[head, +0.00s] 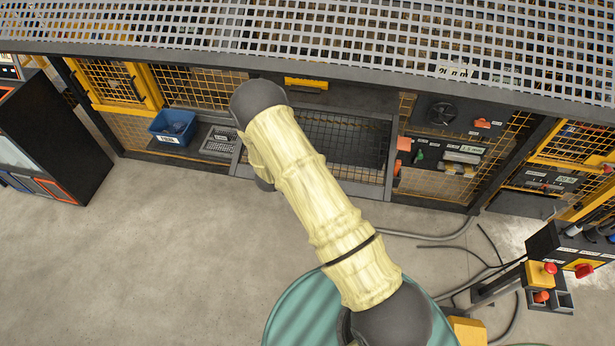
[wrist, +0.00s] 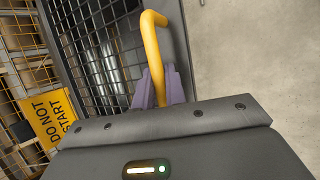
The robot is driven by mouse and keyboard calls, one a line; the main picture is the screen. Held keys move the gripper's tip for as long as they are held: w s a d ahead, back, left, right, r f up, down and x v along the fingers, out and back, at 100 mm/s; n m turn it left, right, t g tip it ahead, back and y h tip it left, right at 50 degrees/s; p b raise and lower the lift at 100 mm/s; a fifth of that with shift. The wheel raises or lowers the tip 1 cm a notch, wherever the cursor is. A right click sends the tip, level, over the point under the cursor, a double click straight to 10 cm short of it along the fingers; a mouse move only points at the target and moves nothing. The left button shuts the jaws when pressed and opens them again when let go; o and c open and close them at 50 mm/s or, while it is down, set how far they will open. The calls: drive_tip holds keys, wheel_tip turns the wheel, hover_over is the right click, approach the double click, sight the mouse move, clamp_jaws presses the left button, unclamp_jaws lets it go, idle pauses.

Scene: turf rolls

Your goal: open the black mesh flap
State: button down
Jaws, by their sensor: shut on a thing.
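The black mesh flap (head: 350,143) is in the middle of the machine front in the head view, within a grey frame and partly behind my arm. In the wrist view its dark mesh (wrist: 100,50) and grey edge fill the upper middle. A yellow bar handle (wrist: 152,45) stands out from the flap. My gripper (wrist: 158,90) has its purple fingers shut on this handle. The gripper body hides the lower end of the handle. In the head view my arm hides the gripper and handle. I cannot tell whether the flap is ajar.
A yellow DO NOT START sign (wrist: 48,118) is left of the flap. A blue bin (head: 172,128) stands left of my arm. A control panel (head: 455,145) is right of the flap. Hoses (head: 450,235) lie on the floor at right. Grey floor (head: 150,250) is clear at left.

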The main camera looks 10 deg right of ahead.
idle(0.3)
drive_tip(key=c, duration=1.5)
unclamp_jaws()
drive_tip(key=shift+o, duration=0.2)
drive_tip(key=shift+a+r, duration=0.1)
drive_tip(key=shift+a, duration=0.05)
drive_tip(key=b+v, duration=0.3)
drive_tip(key=v, duration=1.4)
